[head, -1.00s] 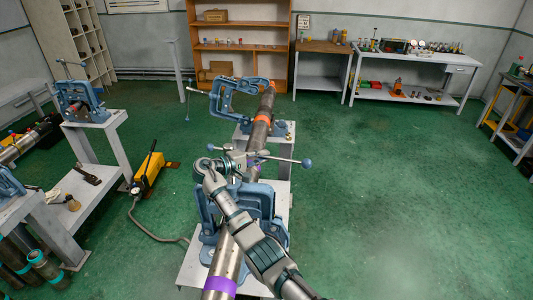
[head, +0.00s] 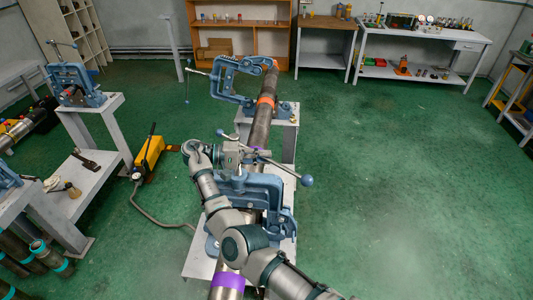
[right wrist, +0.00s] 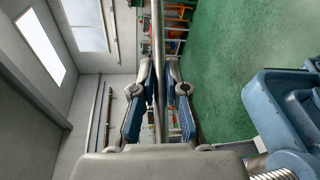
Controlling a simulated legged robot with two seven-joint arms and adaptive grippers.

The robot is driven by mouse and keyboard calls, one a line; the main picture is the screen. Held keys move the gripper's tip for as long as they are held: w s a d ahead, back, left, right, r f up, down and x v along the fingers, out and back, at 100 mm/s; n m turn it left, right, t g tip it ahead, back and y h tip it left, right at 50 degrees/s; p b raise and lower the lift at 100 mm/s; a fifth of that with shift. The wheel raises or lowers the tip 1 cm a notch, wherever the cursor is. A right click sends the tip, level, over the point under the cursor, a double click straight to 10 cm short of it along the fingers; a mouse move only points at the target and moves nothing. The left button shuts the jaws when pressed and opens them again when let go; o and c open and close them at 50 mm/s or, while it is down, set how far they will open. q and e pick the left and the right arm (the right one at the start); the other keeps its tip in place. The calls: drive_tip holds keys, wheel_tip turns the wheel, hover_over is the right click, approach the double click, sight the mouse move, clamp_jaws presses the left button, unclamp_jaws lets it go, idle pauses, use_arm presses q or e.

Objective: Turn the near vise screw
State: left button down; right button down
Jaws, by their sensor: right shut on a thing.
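The near vise (head: 262,188) is blue and clamps a long steel pipe (head: 257,135) on a grey stand. Its screw handle is a thin metal bar with a blue ball (head: 307,181) at the right end and another ball (head: 220,132) at the upper left. My right gripper (head: 252,155) is above the vise, shut on the handle bar. In the right wrist view the bar (right wrist: 157,40) passes between the blue-padded fingers of the gripper (right wrist: 160,78). My right arm hides part of the vise and pipe. My left gripper is out of view.
A side stand with another vise (head: 75,82) and a yellow pump (head: 148,155) with a hose are on the left. The green floor to the right is clear.

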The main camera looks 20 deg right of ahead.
drive_tip(key=shift+a, duration=0.1)
idle(0.3)
drive_tip(key=c, duration=1.4)
unclamp_jaws()
drive_tip(key=shift+o, duration=1.1)
drive_tip(key=shift+w+a, duration=0.1)
drive_tip(key=shift+a, duration=0.05)
